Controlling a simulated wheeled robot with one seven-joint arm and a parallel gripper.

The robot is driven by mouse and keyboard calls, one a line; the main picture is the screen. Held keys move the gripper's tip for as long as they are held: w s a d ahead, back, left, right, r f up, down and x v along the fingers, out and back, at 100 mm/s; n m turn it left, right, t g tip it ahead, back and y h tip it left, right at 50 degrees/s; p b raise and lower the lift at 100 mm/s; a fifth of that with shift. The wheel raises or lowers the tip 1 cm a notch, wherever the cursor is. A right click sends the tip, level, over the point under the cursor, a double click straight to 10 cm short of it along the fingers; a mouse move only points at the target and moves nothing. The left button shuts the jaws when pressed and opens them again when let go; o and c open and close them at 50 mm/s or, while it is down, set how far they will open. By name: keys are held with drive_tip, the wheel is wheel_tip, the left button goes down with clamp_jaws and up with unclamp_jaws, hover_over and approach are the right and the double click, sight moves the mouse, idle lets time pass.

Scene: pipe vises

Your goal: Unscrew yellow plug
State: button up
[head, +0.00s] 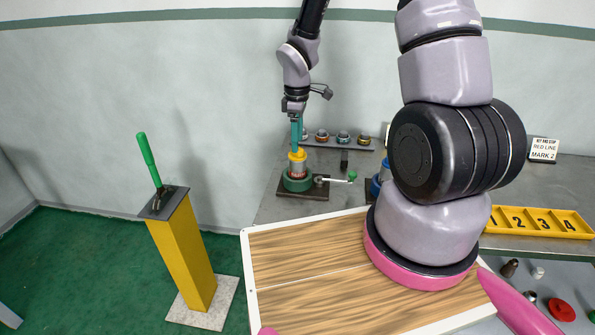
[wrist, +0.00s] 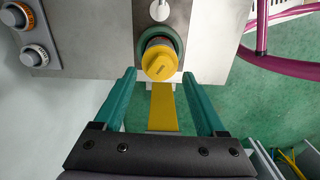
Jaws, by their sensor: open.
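The yellow plug (head: 298,156) sits on top of a short upright metal pipe (head: 297,169), held in a green round vise (head: 298,184) on a dark base. My gripper (head: 297,146) points down just above the plug. In the wrist view my open gripper (wrist: 158,73) has one teal finger to each side of the plug, with gaps between. The fingers look empty.
A vise handle with a green knob (head: 352,176) sticks out right. Behind it a shelf carries several ringed fittings (head: 343,138). A blue vise (head: 376,186) is partly hidden by my arm. A wooden-topped board (head: 300,260) lies in front; a yellow post with green lever (head: 182,255) stands left.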

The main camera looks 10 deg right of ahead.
sight(297, 156)
drive_tip(key=m, duration=2.1)
drive_tip(key=shift+m, duration=0.4)
drive_tip(key=shift+f, duration=0.1)
drive_tip(key=shift+f, duration=1.05)
